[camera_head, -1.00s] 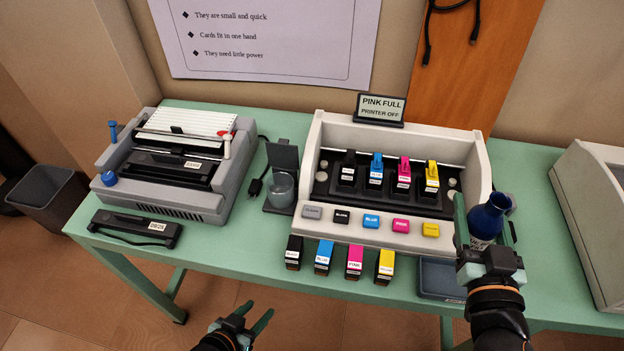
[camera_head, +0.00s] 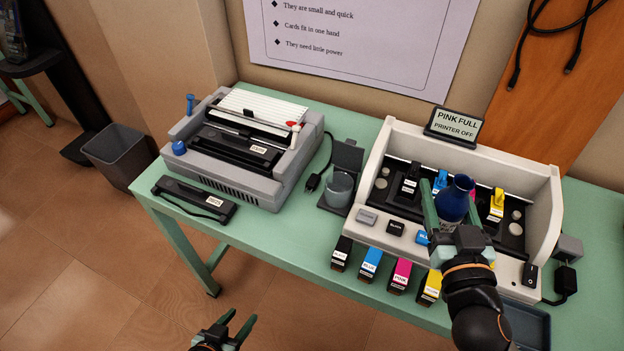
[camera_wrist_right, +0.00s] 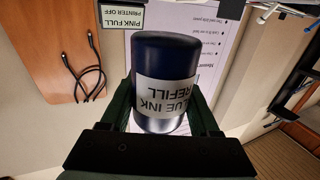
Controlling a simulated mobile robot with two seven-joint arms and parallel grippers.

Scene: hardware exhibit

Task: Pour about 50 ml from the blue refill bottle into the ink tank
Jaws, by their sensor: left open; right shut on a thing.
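The bottle's "BLUE INK REFILL" label shows in the right wrist view (camera_wrist_right: 158,94). A blue-topped tank (camera_head: 440,180) stands in the printer (camera_head: 540,195), partly hidden by a finger and the bottle. A clear round cup (camera_head: 340,187) stands on a dark stand left of the printer. I cannot tell for certain which of the two is the ink tank. My left gripper (camera_head: 241,320) is open and empty, low before the table.
A sign (camera_head: 457,126) reads "PINK FULL PRINTER OFF". A grey binding machine (camera_head: 240,150) stands left.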

